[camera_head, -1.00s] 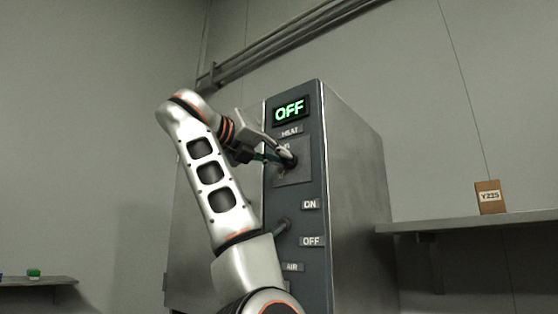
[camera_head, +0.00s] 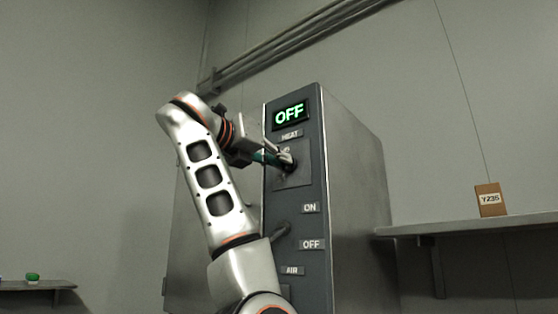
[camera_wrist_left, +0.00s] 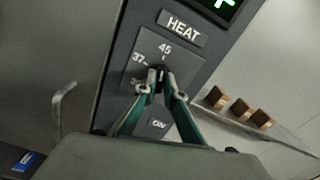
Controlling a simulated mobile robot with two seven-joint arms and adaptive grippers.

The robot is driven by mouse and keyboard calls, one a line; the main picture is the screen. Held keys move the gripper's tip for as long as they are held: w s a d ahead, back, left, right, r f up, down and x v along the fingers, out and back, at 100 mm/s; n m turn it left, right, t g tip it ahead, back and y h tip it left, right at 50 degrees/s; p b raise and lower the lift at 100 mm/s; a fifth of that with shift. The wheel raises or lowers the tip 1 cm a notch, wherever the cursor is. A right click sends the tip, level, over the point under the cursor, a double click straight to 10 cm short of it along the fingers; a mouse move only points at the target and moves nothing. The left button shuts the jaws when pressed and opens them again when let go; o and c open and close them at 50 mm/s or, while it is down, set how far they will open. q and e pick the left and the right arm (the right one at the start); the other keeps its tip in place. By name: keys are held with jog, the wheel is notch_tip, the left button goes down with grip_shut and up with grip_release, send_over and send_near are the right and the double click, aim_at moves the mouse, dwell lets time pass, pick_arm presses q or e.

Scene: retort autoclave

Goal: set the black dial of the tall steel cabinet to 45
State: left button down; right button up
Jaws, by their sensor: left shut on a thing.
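The tall steel cabinet (camera_head: 352,170) stands in the middle of the head view, with a dark front panel and a lit green OFF display (camera_head: 290,114). The black dial (camera_head: 290,168) sits under the HEAT label. My left gripper (camera_head: 284,159) reaches it from the left and is shut on it. In the left wrist view the fingertips (camera_wrist_left: 160,74) close around the dial from both sides and mostly hide it. The marks 37 and 45 show on its plate (camera_wrist_left: 148,47); a lower mark is partly covered. I cannot clearly read where the dial points.
A lever handle (camera_head: 281,231) sits lower on the panel, beside the ON, OFF and AIR labels. A shelf (camera_head: 470,224) at the right carries a brown box (camera_head: 490,200). Another shelf (camera_head: 35,285) at the lower left holds a small green object (camera_head: 32,276).

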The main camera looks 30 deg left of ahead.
pick_arm(q)
jog(key=c, duration=2.1)
grip_release()
jog(key=shift+c, duration=0.2)
jog(key=s, duration=1.2)
jog(key=shift+a, duration=0.45)
jog(key=shift+f, duration=0.1)
